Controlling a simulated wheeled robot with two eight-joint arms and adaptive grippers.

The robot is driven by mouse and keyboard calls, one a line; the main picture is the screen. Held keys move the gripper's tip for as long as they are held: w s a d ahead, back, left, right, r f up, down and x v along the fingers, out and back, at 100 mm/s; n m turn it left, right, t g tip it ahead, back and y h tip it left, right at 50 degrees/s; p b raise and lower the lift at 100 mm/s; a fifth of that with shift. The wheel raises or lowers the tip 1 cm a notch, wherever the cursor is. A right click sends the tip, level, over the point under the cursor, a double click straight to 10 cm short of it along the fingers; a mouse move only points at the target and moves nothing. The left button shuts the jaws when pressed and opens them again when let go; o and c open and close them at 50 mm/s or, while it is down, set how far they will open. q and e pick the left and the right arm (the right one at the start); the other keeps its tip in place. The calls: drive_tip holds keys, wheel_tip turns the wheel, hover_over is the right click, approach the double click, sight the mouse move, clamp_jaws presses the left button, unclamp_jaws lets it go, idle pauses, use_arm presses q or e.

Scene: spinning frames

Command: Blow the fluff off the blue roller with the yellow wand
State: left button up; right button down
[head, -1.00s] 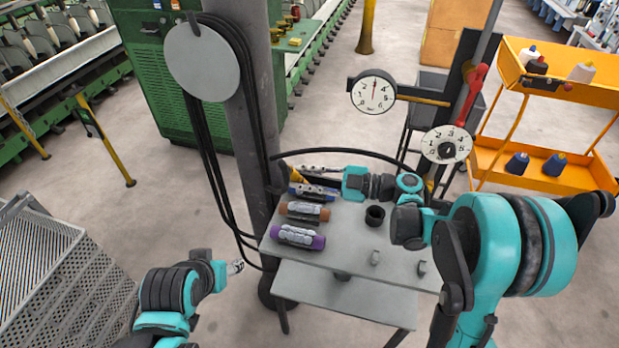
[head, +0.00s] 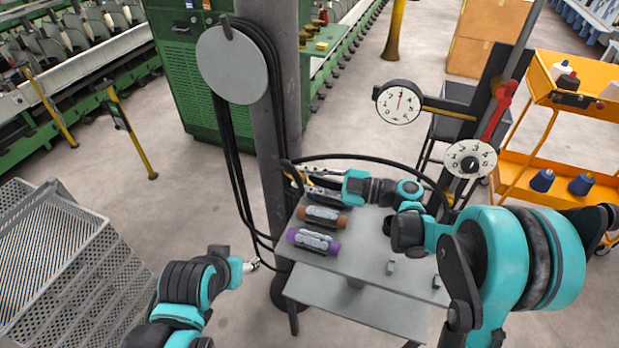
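The blue roller (head: 329,194) lies at the back left of the grey table, mostly hidden by my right gripper (head: 303,180). Grey fluff seems to lie on it, but it is too small to tell surely. A bit of the yellow wand (head: 298,181) shows at the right gripper's fingertips, by the end of a black hose (head: 385,163). The fingers look spread around it, but whether they grip it is unclear. A brown roller (head: 323,217) and a purple roller (head: 314,241) with grey fluff lie in front. My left gripper (head: 253,265) is off the table's left edge, its fingers too small to read.
The grey table (head: 365,252) stands against a dark pillar (head: 268,130) hung with hoses and a grey disc. Two dials (head: 398,103) stand behind it. Grey crates (head: 60,265) are at the left, an orange rack (head: 570,115) at the right. The table's front is mostly clear.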

sight(292, 170)
drive_tip(key=shift+s+a+r+p, duration=0.25)
drive_tip(key=shift+s+r+p, duration=0.55)
drive_tip(key=shift+r, duration=0.4)
drive_tip(key=shift+s+a+r+p, duration=0.25)
drive_tip(key=shift+s+r+p, duration=0.55)
drive_tip(key=shift+r, duration=0.4)
drive_tip(key=shift+s+a+r+p, duration=0.25)
drive_tip(key=shift+s+r+p, duration=0.55)
drive_tip(key=shift+r, duration=0.4)
